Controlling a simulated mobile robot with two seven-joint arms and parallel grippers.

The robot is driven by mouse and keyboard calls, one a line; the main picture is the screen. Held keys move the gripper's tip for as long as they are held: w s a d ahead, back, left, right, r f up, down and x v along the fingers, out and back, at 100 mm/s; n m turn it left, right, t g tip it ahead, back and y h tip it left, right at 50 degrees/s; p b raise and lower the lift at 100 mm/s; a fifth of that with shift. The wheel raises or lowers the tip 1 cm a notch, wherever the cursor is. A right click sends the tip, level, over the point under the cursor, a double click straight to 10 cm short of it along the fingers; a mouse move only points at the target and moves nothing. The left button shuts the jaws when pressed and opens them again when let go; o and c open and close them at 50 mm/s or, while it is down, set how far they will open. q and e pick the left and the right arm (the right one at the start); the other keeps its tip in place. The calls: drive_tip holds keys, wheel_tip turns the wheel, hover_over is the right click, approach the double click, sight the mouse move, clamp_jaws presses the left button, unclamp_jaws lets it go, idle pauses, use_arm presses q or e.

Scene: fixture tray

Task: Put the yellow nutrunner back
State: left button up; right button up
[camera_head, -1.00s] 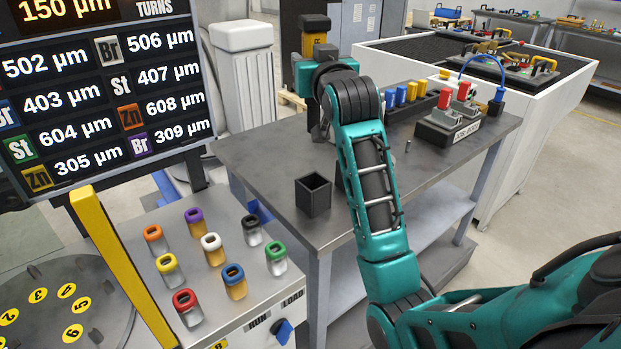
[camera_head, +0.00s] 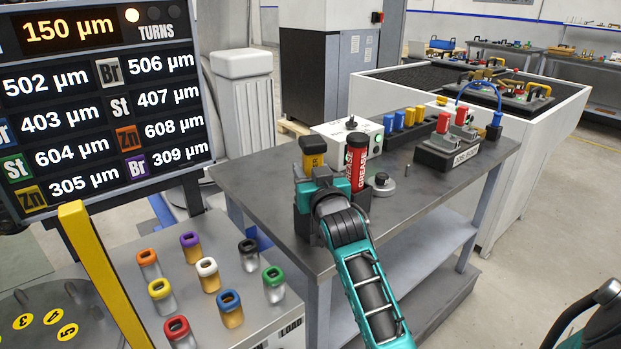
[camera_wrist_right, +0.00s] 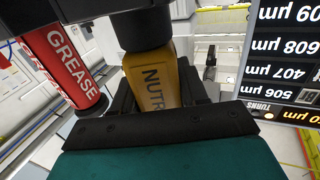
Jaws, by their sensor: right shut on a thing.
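The yellow nutrunner (camera_head: 313,160) stands upright with a black cap at the near left part of the grey table. My right gripper (camera_head: 322,188) is shut on it. In the right wrist view the nutrunner (camera_wrist_right: 152,85) shows its yellow body and part of its lettering between the jaws. A black open-topped holder (camera_head: 302,226) is right below the gripper and mostly hidden by it. I cannot tell whether the nutrunner's lower end is inside the holder.
A red grease cartridge (camera_head: 356,162) stands close to the right of the gripper; it also shows in the right wrist view (camera_wrist_right: 66,66). The front right of the table (camera_head: 425,215) is clear.

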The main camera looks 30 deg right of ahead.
drive_tip(key=shift+f, duration=0.35)
drive_tip(key=shift+f, duration=0.2)
drive_tip(key=o, duration=1.2)
drive_tip(key=shift+c, duration=0.2)
drive_tip(key=shift+r, duration=0.1)
drive_tip(key=shift+s, duration=0.15)
